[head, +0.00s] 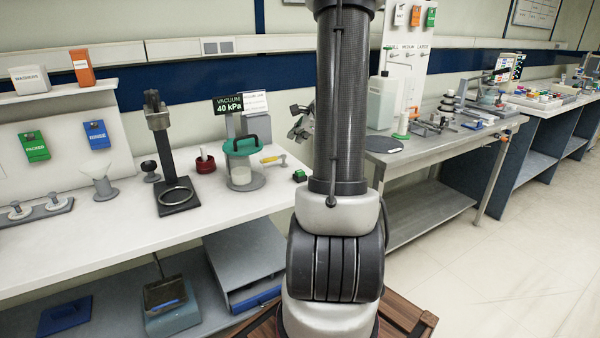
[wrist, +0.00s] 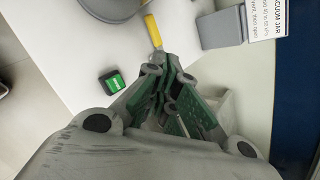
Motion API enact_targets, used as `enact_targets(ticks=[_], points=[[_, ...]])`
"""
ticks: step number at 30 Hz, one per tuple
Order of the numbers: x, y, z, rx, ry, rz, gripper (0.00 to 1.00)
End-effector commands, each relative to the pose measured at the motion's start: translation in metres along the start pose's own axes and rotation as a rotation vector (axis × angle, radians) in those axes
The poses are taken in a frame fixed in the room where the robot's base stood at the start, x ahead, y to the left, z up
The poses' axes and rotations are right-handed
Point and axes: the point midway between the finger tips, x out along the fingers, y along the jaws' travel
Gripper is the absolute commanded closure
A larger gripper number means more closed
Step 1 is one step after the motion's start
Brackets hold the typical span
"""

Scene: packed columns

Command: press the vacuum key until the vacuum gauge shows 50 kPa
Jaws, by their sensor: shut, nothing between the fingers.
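The vacuum gauge (head: 228,104) is a dark display reading 40 kPa, above the back of the bench. The vacuum key is a small green-topped block (head: 299,176) with a dark body at the bench's front edge, right of the vacuum jar (head: 243,173); it also shows in the wrist view (wrist: 112,81). My gripper (head: 299,122) is partly hidden behind my arm in the head view. In the wrist view its fingers (wrist: 166,76) are shut and empty. There they appear to the right of the key, apart from it; their height above the bench is hard to tell.
A yellow-handled part (head: 273,159) lies between jar and key, and shows near my fingertips in the wrist view (wrist: 153,30). A vacuum jar sign (wrist: 267,20) stands behind. Bench around the key is clear.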

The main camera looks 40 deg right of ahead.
Motion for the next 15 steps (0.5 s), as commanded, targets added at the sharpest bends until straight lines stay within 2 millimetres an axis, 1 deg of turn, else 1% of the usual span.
enact_targets(ticks=[5,15], points=[[0.009,0.007,-0.008,0.003,0.001,0.003,1.0],[0.042,0.032,-0.032,0.003,0.001,0.004,1.0]])
